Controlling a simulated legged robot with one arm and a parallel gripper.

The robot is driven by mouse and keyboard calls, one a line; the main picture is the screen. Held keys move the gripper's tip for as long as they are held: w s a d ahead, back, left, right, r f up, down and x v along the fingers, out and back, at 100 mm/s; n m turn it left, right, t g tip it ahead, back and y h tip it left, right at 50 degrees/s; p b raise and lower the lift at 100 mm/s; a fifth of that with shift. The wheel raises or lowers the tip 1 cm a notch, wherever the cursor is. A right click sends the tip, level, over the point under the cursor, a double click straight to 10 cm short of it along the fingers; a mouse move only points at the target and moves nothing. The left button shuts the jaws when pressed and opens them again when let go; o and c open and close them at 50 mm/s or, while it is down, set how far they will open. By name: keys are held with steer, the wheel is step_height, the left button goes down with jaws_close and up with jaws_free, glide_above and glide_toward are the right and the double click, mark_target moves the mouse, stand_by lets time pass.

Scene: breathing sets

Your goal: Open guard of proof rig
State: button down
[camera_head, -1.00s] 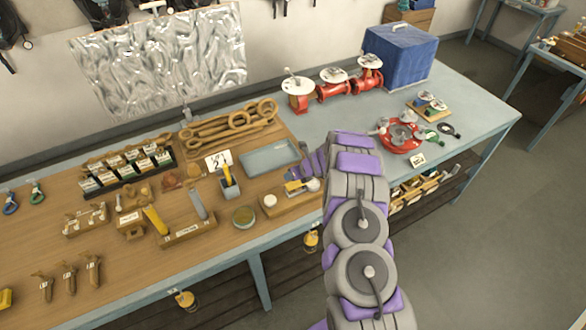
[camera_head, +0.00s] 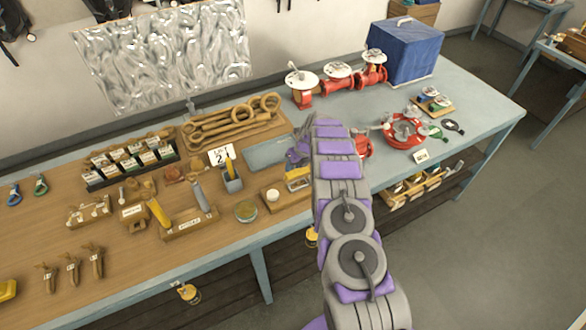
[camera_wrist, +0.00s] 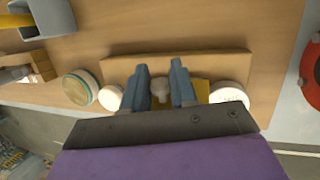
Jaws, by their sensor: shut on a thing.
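A wooden block (camera_wrist: 195,66) with two white round discs shows below my gripper in the wrist view. One disc (camera_wrist: 110,98) is left and the other (camera_wrist: 230,96) right. A yellow part (camera_wrist: 202,90) lies between them. My gripper (camera_wrist: 160,70) is shut on a small grey knob (camera_wrist: 160,88) in front of the yellow part. In the head view, the block (camera_head: 284,198) stands near the bench's front edge, and my arm hides its right end. I cannot tell for sure which part is the guard or whether it is open.
A shallow blue-grey tray (camera_head: 262,154) lies behind the block. A grey holder (camera_head: 231,180) and a round dish (camera_head: 246,211) are at its left. A red round fitting (camera_head: 405,132) lies right of my arm. A blue box (camera_head: 408,48) stands at the back right.

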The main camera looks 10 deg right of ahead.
steer(key=shift+w+g+b, duration=0.2)
steer(key=shift+g+b, duration=0.1)
steer(key=shift+b, duration=0.05)
steer(key=shift+w+a+b, duration=0.1)
steer(key=shift+w+b, duration=0.05)
steer(key=shift+b, duration=0.2)
stand_by(0.4)
steer(key=c, duration=1)
jaws_free()
steer(key=shift+g, duration=0.3)
steer(key=b+v, duration=0.2)
steer(key=v, duration=1.5)
steer(key=shift+a+r, duration=0.15)
